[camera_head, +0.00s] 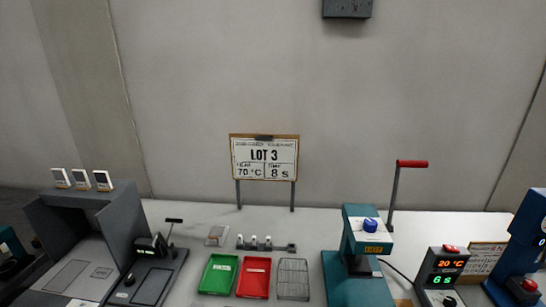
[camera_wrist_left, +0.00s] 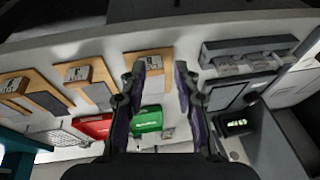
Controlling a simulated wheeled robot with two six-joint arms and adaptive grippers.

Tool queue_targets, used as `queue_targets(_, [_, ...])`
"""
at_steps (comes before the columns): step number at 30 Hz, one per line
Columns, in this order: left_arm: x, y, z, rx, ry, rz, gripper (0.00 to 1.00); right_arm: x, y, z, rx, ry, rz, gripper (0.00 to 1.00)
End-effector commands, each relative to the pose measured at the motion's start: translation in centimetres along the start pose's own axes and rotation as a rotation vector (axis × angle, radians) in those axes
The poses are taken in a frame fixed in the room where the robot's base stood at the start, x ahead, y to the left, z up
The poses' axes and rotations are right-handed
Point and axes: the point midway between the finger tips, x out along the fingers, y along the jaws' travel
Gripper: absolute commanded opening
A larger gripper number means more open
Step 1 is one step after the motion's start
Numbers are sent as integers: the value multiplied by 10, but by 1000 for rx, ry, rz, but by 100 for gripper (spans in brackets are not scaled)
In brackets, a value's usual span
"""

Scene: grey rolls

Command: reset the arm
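My left gripper (camera_wrist_left: 161,78) shows in the left wrist view. Its two dark fingers stand apart with nothing held between them, above the bench. Neither of my grippers shows in the head view. A teal press (camera_head: 358,275) with a blue knob stands right of the middle in the head view. A lever arm with a red handle (camera_head: 411,163) rises behind the press and stands nearly upright.
A green tray (camera_head: 219,274), a red tray (camera_head: 253,277) and a wire rack (camera_head: 293,279) lie on the white bench. A grey hooded box (camera_head: 85,235) stands at left. A LOT 3 sign (camera_head: 264,158) stands behind. A controller (camera_head: 441,272) shows 20 °C and 6 s.

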Motion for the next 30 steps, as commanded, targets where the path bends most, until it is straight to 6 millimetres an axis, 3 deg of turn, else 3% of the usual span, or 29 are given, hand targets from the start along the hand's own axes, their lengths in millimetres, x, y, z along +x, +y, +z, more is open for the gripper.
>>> queue_targets(1, [-6,7,15,-2,0,8,31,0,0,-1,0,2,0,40])
queue_targets(6, [-27,22,51,-17,8,28,31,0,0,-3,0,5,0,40])
queue_targets(14, [-56,35,90,-43,15,49,31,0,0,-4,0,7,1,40])
queue_targets(23, [31,38,101,-48,-22,48,31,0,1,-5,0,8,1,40])
queue_targets(30, [117,44,135,-56,-60,50,31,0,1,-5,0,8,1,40])
